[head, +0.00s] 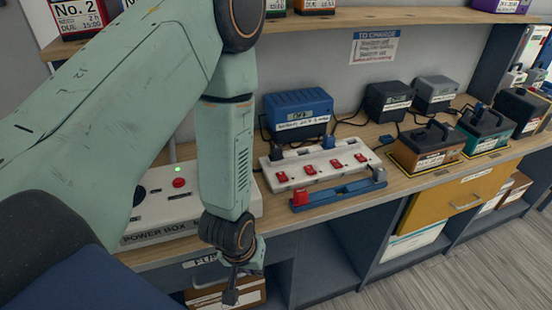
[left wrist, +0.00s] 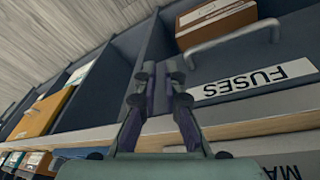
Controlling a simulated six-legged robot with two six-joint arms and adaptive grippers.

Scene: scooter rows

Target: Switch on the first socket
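A white power strip (head: 320,163) with a row of sockets and red switches lies on the wooden bench. The leftmost red switch (head: 282,177) is at its near left end. I cannot tell whether any switch is on. My left gripper (head: 231,297) hangs in front of the bench edge, below the bench top and left of the strip, apart from it. In the left wrist view its fingers (left wrist: 160,72) are apart with nothing between them. My right gripper is not in view.
A blue bar with a red end block (head: 340,192) lies before the strip. A white power box (head: 170,212) is at left, partly behind my arm. A blue charger (head: 298,113) stands behind the strip, and an orange-brown battery (head: 427,148) to the right. A FUSES drawer (left wrist: 250,80) is below.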

